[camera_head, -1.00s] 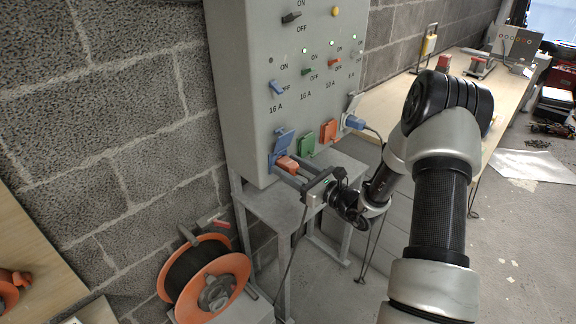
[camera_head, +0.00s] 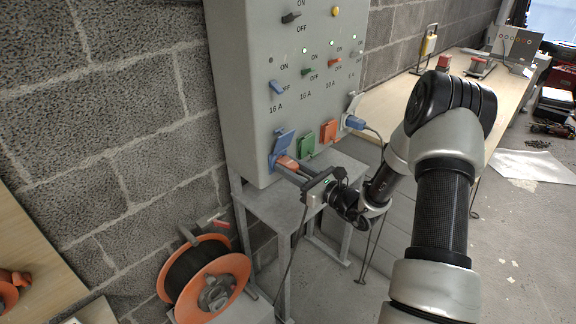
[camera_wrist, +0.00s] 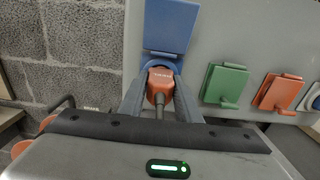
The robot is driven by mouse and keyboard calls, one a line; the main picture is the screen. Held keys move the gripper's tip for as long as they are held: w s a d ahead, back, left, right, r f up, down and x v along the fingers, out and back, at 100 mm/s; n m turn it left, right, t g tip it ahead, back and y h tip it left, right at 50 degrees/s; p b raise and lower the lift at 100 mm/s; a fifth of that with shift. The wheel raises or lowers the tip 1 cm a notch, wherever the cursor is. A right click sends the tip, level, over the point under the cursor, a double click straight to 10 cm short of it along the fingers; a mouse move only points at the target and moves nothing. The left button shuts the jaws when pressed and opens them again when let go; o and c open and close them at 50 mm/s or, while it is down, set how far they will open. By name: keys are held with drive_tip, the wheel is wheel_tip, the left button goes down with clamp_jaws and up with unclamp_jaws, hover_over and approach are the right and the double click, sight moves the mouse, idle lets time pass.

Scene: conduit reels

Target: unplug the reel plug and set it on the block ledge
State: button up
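The reel plug (camera_head: 287,163) is orange and sits in the leftmost, blue socket low on the grey power box. The socket's blue lid (camera_head: 283,146) is raised above it. In the wrist view the plug (camera_wrist: 160,84) is upright in the picture between my two fingers, with its dark cable running back toward me. My gripper (camera_wrist: 161,95) has a fingertip against each side of the plug and looks shut on it. In the head view my gripper (camera_head: 288,168) reaches in from the right. I cannot tell which surface is the block ledge.
The power box (camera_head: 240,100) stands on a grey stand (camera_head: 262,208). Green (camera_head: 306,146) and orange (camera_head: 329,130) sockets and a blue plug (camera_head: 354,122) lie to the right. An orange cable reel (camera_head: 235,268) stands below left. A cable hangs beneath my gripper.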

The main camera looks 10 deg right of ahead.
sight(297, 171)
clamp_jaws()
drive_tip(key=shift+p+v, duration=0.3)
drive_tip(key=shift+v, duration=2.7)
